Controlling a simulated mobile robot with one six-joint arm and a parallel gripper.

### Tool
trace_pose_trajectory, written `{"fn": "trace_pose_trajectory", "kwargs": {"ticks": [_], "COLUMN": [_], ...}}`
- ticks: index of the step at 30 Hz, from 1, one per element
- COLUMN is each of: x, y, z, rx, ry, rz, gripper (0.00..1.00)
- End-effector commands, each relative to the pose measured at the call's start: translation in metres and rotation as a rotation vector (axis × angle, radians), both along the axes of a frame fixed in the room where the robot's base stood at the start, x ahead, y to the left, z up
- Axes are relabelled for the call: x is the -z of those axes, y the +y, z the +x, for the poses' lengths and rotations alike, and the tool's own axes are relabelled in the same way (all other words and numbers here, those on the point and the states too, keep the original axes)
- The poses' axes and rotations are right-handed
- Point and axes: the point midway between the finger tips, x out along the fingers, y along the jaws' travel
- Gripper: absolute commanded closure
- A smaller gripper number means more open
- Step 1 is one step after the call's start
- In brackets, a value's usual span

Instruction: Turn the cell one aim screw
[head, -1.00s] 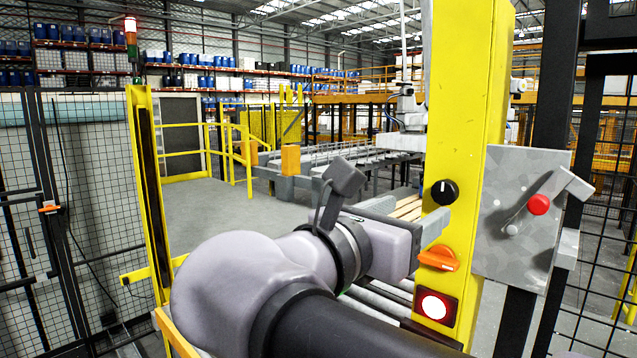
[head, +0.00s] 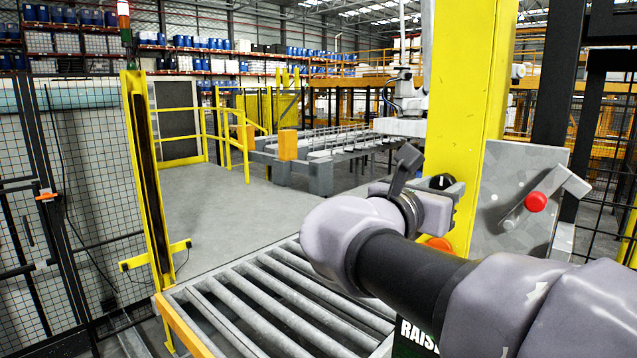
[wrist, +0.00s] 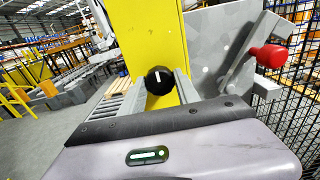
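A round black knob with a white index line (wrist: 159,80) sits on the yellow post (head: 472,80); no label shows that it is the aim screw. In the head view the knob (head: 441,182) is partly hidden by my gripper. My gripper (wrist: 161,76) faces the post, with its two fingers apart, one on each side of the knob. Narrow gaps seem to show between fingers and knob, and I cannot tell whether either touches. In the head view my gripper (head: 452,188) is close to the post's front face.
An orange switch (head: 438,243) is just below my gripper, mostly hidden by my arm. A grey plate with a red-knobbed lever (head: 536,202) is right of the post. A roller conveyor (head: 270,300) lies below left. Mesh fencing (head: 85,180) stands at left; the floor beyond is clear.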

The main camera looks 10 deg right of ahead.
Motion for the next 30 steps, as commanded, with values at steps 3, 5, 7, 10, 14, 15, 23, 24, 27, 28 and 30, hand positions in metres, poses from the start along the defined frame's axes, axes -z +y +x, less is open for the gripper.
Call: {"fn": "trace_pose_trajectory", "kwargs": {"ticks": [3, 5, 7, 10, 14, 15, 23, 24, 27, 28, 30], "x": [0.0001, 0.0001, 0.0002, 0.0009, 0.0025, 0.003, 0.0045, 0.0044, 0.0039, 0.0039, 0.0037], "y": [-0.0003, -0.0002, -0.0002, -0.0002, -0.0002, 0.0, 0.0, -0.0001, -0.0001, -0.0001, -0.0001], "z": [-0.0003, -0.0003, -0.0003, -0.0003, -0.0002, -0.0002, -0.0001, -0.0001, -0.0001, -0.0002, -0.0002], "rx": [0.001, 0.001, 0.001, 0.001, 0.001, 0.001, 0.0, 0.001, 0.001, 0.001, 0.001], "ry": [0.0, 0.0, -0.002, -0.012, -0.049, -0.064, -0.211, -0.235, -0.29, -0.306, -0.339], "rz": [0.0, 0.0, 0.001, 0.009, 0.037, 0.049, 0.164, 0.182, 0.225, 0.238, 0.266], "gripper": [0.93, 1.0, 1.0, 1.0, 1.0, 1.0, 1.0, 1.0, 1.0, 1.0, 1.0]}}
